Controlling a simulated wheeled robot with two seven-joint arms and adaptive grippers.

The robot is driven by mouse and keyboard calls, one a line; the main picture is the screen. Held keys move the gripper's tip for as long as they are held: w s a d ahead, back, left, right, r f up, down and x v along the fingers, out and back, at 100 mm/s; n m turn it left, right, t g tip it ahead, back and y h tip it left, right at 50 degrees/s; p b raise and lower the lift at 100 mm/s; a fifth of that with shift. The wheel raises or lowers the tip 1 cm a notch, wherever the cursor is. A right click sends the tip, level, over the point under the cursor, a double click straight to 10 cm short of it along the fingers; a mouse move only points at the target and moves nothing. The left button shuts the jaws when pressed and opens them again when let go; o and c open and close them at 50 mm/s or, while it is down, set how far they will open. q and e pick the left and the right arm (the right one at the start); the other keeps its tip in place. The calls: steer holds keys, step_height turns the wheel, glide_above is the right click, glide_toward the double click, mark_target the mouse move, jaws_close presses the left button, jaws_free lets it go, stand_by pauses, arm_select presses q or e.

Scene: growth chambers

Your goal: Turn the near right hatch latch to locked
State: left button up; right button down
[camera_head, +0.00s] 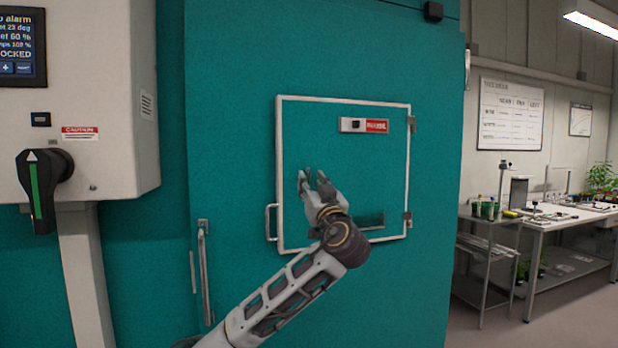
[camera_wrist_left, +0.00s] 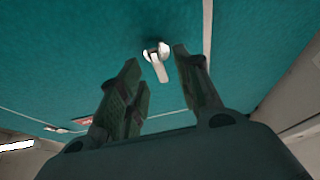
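The hatch (camera_head: 345,110) is a square teal panel with a white frame, set in the large teal chamber wall. My left gripper (camera_head: 311,176) is in front of the hatch's left half, with its fingers apart and empty. In the left wrist view a small pale latch (camera_wrist_left: 157,62) with a round hub and a short lever shows on the teal surface. It lies beyond and between the open fingertips of the gripper (camera_wrist_left: 155,60), and I see no clear contact. In the head view the latch is hidden behind my gripper. My right gripper is not in view.
A red label (camera_head: 377,126) is at the hatch's upper right. A pull handle (camera_head: 270,222) is on its left edge, and hinges (camera_head: 408,219) are on its right. A control box (camera_head: 100,100) with a black rotary switch (camera_head: 40,185) juts out at left. A workbench (camera_head: 560,218) stands far right.

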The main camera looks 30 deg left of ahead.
arm_select(q)
steer(key=shift+x, duration=1.45)
jaws_close()
